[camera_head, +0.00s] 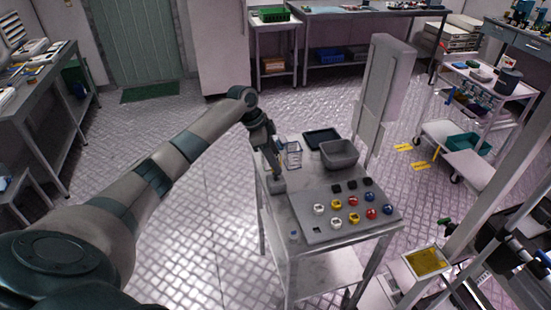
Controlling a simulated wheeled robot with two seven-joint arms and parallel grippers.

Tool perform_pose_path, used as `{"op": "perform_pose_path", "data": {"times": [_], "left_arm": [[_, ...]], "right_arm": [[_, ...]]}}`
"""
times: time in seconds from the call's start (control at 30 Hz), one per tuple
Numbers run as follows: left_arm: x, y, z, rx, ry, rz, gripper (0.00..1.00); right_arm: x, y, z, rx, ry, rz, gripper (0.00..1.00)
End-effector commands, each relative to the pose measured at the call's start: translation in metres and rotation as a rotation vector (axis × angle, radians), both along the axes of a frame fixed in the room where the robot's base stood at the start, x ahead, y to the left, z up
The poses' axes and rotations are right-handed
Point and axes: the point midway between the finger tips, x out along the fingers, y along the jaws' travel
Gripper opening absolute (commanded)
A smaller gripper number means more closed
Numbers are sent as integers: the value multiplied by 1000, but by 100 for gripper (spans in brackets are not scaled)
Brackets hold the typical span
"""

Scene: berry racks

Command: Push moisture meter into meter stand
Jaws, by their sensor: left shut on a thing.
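My left arm reaches in from the left to the small metal table, and my left gripper (276,172) points down at its left side. The gripper is shut on a small, slim object, which I take to be the moisture meter; the fingers hide most of it. A grey block, which I take to be the meter stand (278,187), sits directly below the fingertips on the table. I cannot tell how far the meter sits in the stand. My right gripper is not in view.
A clear container (293,156) stands close to the right of my gripper. A grey bin (340,154) and a dark tray (321,138) lie behind. A grey panel (322,230) with several coloured round pieces fills the front. A tall light panel (382,95) rises behind the table.

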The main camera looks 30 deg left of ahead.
Motion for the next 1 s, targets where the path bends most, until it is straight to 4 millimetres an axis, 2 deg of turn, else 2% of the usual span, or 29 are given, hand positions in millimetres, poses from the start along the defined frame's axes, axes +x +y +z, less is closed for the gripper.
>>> {"op": "perform_pose_path", "data": {"times": [1.0], "left_arm": [[0, 0, -26, 1, -1, 0, 16]], "right_arm": [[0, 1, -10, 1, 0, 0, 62]]}}
